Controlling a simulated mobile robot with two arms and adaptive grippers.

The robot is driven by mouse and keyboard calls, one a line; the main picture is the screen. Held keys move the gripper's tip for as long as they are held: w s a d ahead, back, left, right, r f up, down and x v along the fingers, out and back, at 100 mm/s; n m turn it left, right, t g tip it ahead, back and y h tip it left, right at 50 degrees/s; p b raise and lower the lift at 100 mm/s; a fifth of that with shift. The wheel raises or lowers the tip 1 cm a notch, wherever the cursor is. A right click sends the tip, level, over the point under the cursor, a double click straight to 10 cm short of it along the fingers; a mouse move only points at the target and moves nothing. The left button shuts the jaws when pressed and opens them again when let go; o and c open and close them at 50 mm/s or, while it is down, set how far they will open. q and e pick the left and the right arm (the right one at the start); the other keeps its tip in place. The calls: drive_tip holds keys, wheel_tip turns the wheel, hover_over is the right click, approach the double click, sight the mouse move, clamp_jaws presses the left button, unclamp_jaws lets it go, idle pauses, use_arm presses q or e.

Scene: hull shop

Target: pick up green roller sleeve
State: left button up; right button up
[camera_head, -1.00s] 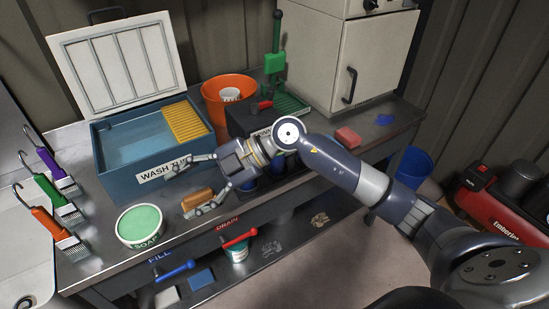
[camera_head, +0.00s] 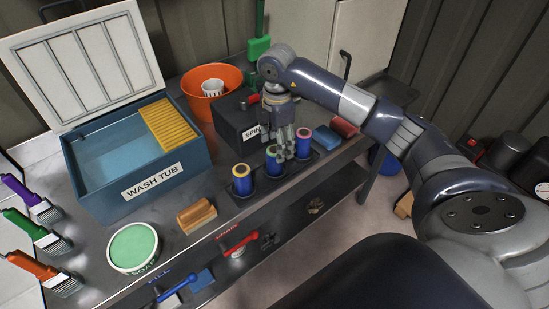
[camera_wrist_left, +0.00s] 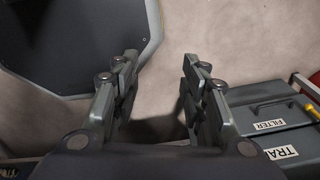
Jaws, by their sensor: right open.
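The green roller sleeve (camera_head: 273,166) stands upright in the middle of a row of three in the head view, its green top beside a dark blue body. My right gripper (camera_head: 286,155) points down at it from above, with open fingers close to its right side. The fingers hide part of the sleeve, and I cannot tell whether they touch it. My left gripper (camera_wrist_left: 155,85) shows in the left wrist view with its two fingers apart and nothing between them.
An orange-topped sleeve (camera_head: 242,181) and a pink-topped sleeve (camera_head: 303,146) flank the green one. The black spinner box (camera_head: 231,124) stands just behind. A wash tub (camera_head: 190,159), wooden block (camera_head: 197,215) and soap tin (camera_head: 134,247) lie left. A blue sponge (camera_head: 326,138) is at the right.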

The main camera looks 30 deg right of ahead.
sight(275, 149)
drive_tip(key=shift+w+f, duration=0.15)
drive_tip(key=shift+f, duration=0.15)
drive_tip(key=shift+w+f+p, duration=0.1)
drive_tip(key=shift+f+p, duration=0.25)
drive_tip(key=shift+p, duration=0.05)
wheel_tip(275, 149, down, 4)
drive_tip(key=shift+a+f+p, duration=0.1)
drive_tip(key=shift+a+p, duration=0.05)
drive_tip(key=shift+p, duration=0.9)
drive_tip(key=shift+f, duration=0.15)
drive_tip(key=c, duration=0.8)
use_arm(q)
drive_tip(key=r, duration=0.1)
drive_tip(key=w+r, duration=0.1)
drive_tip(key=r, duration=0.1)
drive_tip(key=shift+w, duration=0.25)
use_arm(e)
drive_tip(key=c, duration=0.3)
